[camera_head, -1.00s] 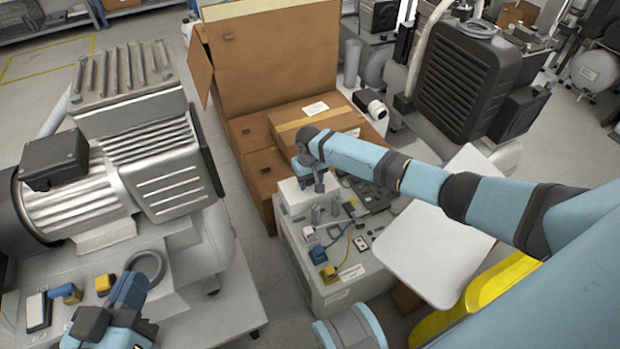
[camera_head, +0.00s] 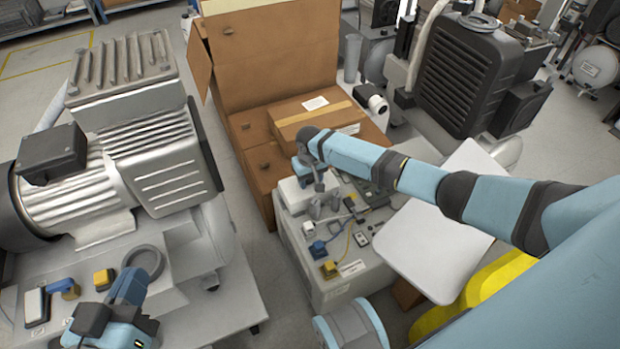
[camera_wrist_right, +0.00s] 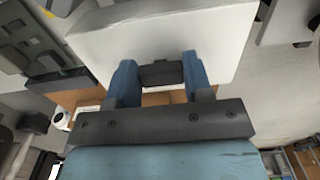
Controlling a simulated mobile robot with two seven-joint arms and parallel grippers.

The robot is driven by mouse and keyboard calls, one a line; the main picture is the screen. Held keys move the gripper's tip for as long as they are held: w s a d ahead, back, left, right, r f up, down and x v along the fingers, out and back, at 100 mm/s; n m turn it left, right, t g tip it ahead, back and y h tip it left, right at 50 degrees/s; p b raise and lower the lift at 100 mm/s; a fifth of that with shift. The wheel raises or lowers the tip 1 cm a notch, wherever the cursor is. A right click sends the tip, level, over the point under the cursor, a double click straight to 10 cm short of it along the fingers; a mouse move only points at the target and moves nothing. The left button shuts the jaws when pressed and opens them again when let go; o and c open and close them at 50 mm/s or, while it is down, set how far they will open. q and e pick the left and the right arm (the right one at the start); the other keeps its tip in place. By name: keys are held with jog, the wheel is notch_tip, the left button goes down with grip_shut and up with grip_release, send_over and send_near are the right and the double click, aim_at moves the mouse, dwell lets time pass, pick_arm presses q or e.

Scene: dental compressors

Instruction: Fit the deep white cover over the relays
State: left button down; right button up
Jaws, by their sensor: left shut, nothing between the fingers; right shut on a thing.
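The deep white cover (camera_head: 289,191) is a white box shape at the back left of the grey cabinet top (camera_head: 332,288). It also fills the upper middle of the right wrist view (camera_wrist_right: 165,32). My right gripper (camera_head: 319,181) is over it, and in the wrist view its blue fingers (camera_wrist_right: 158,72) are shut on the dark grip of the cover. I cannot tell whether the cover is seated or held just above the cabinet. I cannot make out the relays; the cover and arm may hide them. My left gripper (camera_head: 118,322) is shut and empty at the lower left.
Small parts, among them a blue one (camera_head: 317,249) and a yellow one (camera_head: 329,269), sit on the cabinet front. A white panel (camera_head: 440,235) stands tilted at its right. Cardboard boxes (camera_head: 318,115) are behind. A large compressor (camera_head: 130,170) stands at left.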

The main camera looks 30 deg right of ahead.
jog(key=shift+f, duration=0.2)
jog(key=o, duration=1.4)
